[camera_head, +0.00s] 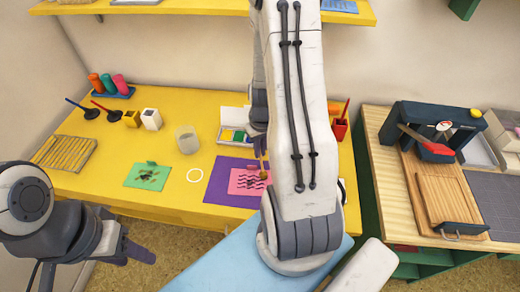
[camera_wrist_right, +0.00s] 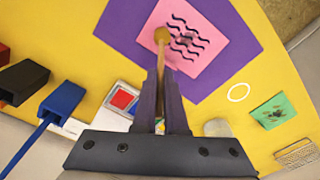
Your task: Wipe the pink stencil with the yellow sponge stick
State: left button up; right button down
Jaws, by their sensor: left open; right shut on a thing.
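The pink stencil (camera_head: 247,182) with black wavy lines lies on a purple sheet (camera_head: 217,187) on the yellow table; the stencil also shows in the right wrist view (camera_wrist_right: 205,60). My right gripper (camera_wrist_right: 163,100) is shut on the yellow sponge stick (camera_wrist_right: 162,52), whose round tip is over the stencil's edge. I cannot tell if the tip touches it. In the head view the right arm hides part of the stencil and sheet. My left gripper (camera_head: 140,250) is open and empty in front of the table, at the lower left.
A green stencil (camera_head: 148,175) and a white ring (camera_head: 195,175) lie left of the purple sheet. A cup (camera_head: 187,139), inkpads (camera_head: 233,135), stamps and a slatted rack (camera_head: 65,152) stand on the table. A wooden counter (camera_head: 390,175) is at the right.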

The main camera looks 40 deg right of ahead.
jog(key=a, duration=0.4)
jog(key=shift+f, duration=0.1)
dwell(0.3)
jog(key=shift+f+b, duration=0.35)
jog(key=shift+f, duration=0.05)
dwell(0.7)
jog(key=shift+w, duration=0.2)
jog(key=shift+w+a+p, duration=0.35)
jog(key=shift+a, duration=0.05)
jog(key=shift+a, duration=0.1)
